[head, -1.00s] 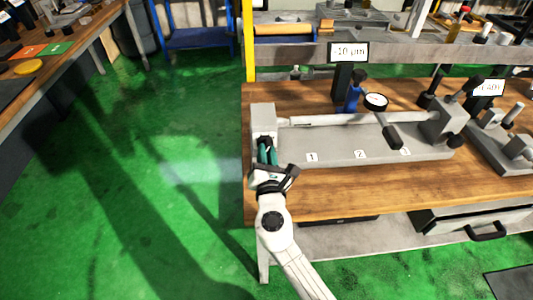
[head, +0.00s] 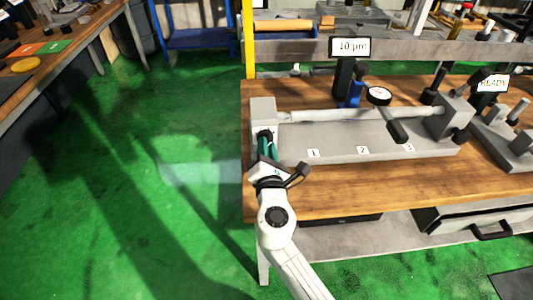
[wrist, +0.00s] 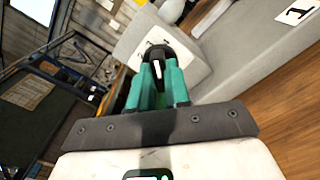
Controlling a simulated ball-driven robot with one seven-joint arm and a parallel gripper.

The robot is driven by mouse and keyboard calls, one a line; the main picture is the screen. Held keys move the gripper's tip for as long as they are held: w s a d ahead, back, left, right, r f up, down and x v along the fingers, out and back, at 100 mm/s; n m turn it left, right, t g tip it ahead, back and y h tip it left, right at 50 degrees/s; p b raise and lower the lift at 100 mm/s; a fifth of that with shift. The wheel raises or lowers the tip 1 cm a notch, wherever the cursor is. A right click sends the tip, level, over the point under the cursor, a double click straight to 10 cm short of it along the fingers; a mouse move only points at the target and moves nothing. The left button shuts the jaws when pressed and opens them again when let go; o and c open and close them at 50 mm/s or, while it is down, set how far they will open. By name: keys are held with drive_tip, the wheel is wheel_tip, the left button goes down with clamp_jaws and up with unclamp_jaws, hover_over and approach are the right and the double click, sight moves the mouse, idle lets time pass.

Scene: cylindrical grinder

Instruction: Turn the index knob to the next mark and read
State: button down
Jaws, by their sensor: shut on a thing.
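The index knob (wrist: 157,54) is black with a white pointer line and sits on the end face of the grey headstock (head: 263,108) at the bench's left end. My gripper (head: 265,145) is shut on the knob; its green fingers (wrist: 160,85) straddle it in the wrist view. Small marks show on the pale plate around the knob. A round shaft (head: 360,114) lies along the grey fixture. A dial gauge (head: 379,95) stands behind it. A small display (head: 350,47) reads "10 µm", with any sign hard to tell.
The fixture base (head: 330,143) bears labels 1, 2 and 3. A black handle (head: 398,130) juts forward over it. A second fixture at right carries a sign (head: 493,83) reading "READY". Bare wooden bench top (head: 350,187) lies in front, and green floor is open at left.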

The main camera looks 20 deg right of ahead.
drive_tip(key=m+b, duration=0.3)
drive_tip(key=m, duration=0.1)
drive_tip(key=shift+f+m+b, duration=0.15)
drive_tip(key=shift+m+b, duration=0.2)
drive_tip(key=shift+m, duration=0.35)
drive_tip(key=c, duration=1.1)
unclamp_jaws()
drive_tip(key=b+v, duration=0.1)
drive_tip(key=v, duration=0.9)
drive_tip(key=shift+s, duration=0.4)
